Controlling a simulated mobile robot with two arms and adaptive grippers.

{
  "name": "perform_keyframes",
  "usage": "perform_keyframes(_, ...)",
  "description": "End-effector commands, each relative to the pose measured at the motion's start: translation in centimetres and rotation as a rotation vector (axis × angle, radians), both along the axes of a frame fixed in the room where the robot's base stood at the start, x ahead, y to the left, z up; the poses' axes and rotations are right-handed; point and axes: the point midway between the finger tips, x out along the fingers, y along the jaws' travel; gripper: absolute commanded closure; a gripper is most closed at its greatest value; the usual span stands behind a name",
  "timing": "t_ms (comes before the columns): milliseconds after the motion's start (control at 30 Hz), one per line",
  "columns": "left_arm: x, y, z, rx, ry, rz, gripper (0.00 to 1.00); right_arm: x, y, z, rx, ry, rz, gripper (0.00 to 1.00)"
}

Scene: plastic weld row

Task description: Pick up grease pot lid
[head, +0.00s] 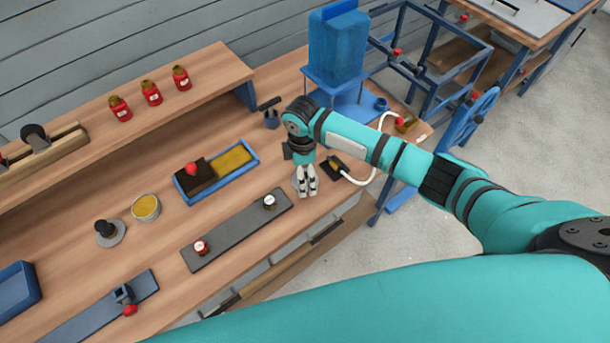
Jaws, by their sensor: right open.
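The grease pot lid (109,232) is a grey disc with a black knob, lying on the wooden bench at the left. Just right of and behind it stands the open grease pot (146,208), a pale round pot with yellow grease inside. My right gripper (307,192) is open and points down over the bench's right part, well to the right of the lid, past the dark strip. I see nothing held in it. My left gripper is not in view.
A dark strip (228,236) with two gauge-like knobs lies between lid and gripper. A blue tray (250,152) holds a dark block and a yellow pad. A blue bin (18,285) and a blue rail (90,318) with a red knob lie front left. Red jars (151,93) stand on the shelf.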

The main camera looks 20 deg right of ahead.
Motion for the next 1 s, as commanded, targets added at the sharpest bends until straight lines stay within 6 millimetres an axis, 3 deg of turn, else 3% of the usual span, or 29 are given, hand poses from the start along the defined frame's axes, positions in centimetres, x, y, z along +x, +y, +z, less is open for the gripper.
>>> perform_keyframes(133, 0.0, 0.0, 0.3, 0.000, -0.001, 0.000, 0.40, 0.0, -0.1, -1.6, -0.001, 0.001, -0.001, 0.04)
perform_keyframes(400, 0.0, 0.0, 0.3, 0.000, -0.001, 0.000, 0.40, 0.0, -0.1, -1.9, 0.000, -0.001, 0.000, 0.04)
perform_keyframes(1000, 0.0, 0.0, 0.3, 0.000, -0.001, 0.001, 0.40, -0.1, -0.1, -2.0, -0.002, 0.001, -0.001, 0.82)
